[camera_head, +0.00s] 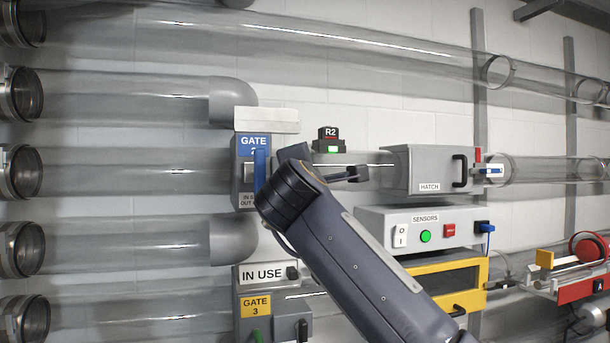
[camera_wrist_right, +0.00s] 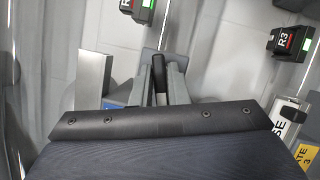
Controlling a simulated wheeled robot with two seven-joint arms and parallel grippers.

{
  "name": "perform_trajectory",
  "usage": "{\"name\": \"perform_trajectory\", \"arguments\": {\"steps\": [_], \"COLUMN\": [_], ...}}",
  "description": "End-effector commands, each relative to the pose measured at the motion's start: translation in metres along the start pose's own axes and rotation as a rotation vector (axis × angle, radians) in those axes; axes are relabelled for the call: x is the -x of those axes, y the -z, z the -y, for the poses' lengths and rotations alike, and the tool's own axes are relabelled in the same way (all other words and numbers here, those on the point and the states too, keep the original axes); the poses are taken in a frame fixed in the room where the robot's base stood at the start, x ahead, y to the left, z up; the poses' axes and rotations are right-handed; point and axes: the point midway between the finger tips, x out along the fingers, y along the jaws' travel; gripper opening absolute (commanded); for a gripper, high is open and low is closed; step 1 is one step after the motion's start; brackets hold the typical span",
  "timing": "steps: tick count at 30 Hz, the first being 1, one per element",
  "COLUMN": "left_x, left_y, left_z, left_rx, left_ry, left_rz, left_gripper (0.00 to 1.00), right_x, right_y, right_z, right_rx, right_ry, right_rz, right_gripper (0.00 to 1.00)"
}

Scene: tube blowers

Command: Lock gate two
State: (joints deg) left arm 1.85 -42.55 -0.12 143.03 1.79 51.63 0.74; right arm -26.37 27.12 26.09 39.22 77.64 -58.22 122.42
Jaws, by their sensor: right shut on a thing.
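The gate 2 box (camera_head: 243,185) is grey with a blue "GATE" sign (camera_head: 253,145), its number partly covered. A blue upright lever (camera_head: 261,167) stands on its front. My right arm reaches up from the bottom and covers the box's right side in the head view. In the right wrist view, my right gripper (camera_wrist_right: 161,80) is shut on a black handle (camera_wrist_right: 160,72) beside the box. A piece of blue (camera_wrist_right: 115,101) shows to its left. The handle's base is hidden by the wrist. My left gripper is in neither view.
A pale plate (camera_head: 267,120) sits above gate 2. Below are an "IN USE" sign (camera_head: 261,274) and gate 3 (camera_head: 256,305). The R2 unit (camera_head: 329,140) shows a green light. The hatch (camera_head: 428,170) and sensors box (camera_head: 418,228) stand right. Clear tubes (camera_head: 120,100) fill the left.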

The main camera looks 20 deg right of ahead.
Motion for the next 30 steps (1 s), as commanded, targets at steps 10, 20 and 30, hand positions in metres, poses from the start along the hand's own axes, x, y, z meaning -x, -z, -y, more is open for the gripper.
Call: {"name": "perform_trajectory", "arguments": {"steps": [10,20,30], "left_x": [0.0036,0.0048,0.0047], "left_y": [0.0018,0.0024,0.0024], "left_z": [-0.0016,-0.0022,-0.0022], "left_rx": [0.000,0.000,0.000], "left_ry": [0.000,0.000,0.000], "left_rz": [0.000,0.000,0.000], "left_gripper": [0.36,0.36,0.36], "right_x": [-0.0005,-0.0005,-0.0005], "right_y": [-0.0005,-0.0006,-0.0007], "right_z": [0.0002,0.0009,0.0012], "right_rx": [-0.208,-0.285,-0.292], "right_ry": [0.089,0.122,0.125], "right_rz": [0.003,0.003,0.004], "right_gripper": [0.00,0.00,0.00]}}
